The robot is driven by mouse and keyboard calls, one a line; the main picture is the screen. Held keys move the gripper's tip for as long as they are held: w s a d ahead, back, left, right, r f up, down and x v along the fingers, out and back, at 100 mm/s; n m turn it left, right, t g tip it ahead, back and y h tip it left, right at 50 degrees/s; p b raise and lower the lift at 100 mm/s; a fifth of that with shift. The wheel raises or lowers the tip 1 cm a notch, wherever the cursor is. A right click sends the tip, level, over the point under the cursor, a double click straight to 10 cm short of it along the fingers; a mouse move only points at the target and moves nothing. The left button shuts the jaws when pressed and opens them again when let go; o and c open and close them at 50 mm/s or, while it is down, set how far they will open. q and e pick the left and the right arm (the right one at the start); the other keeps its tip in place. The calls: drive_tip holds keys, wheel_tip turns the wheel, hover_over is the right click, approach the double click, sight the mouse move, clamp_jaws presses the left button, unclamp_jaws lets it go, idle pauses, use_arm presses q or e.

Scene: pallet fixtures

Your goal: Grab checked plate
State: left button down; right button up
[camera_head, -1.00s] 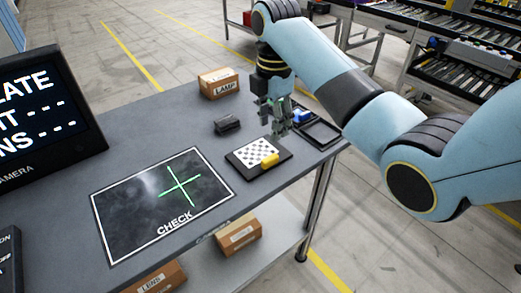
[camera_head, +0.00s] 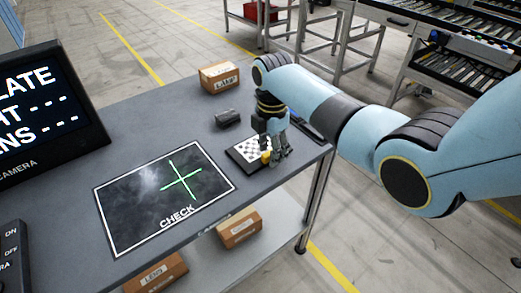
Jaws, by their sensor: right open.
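The checked plate (camera_head: 252,148), black and white squares on a dark base, lies on the grey table near its right end. A yellow block (camera_head: 266,157) sits at its front right edge. My right gripper (camera_head: 274,158) is open, low over the right side of the plate and close to the yellow block. It hides the plate's right part, and I cannot tell whether the fingers touch it. My left gripper is not in view.
A dark mat marked CHECK (camera_head: 150,205) with a green cross lies left of the plate. A small black object (camera_head: 228,118) and a LAMP box (camera_head: 219,78) stand behind. A monitor (camera_head: 45,115) is at left.

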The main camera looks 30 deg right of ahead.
drive_tip(key=shift+c, duration=0.2)
clamp_jaws()
drive_tip(key=shift+r, duration=0.1)
